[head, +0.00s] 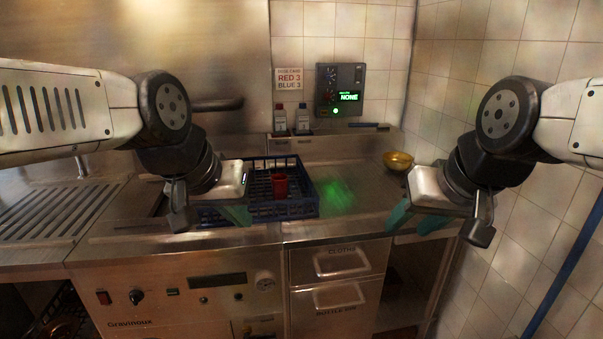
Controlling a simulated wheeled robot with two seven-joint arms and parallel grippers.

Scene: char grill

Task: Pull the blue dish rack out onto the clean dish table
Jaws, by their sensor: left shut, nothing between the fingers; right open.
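The blue dish rack (299,207) sits on the steel counter, its right part resting on the clean dish table (352,203). A red cup (280,186) stands in it. My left gripper (236,214) is shut and empty at the rack's front left, hiding part of it; I cannot tell whether it touches the rack. My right gripper (412,216) is open and empty over the right part of the table, apart from the rack.
A gold bowl (398,161) stands at the table's back right. A control box (341,89) reads NONE. Bare table lies between rack and bowl.

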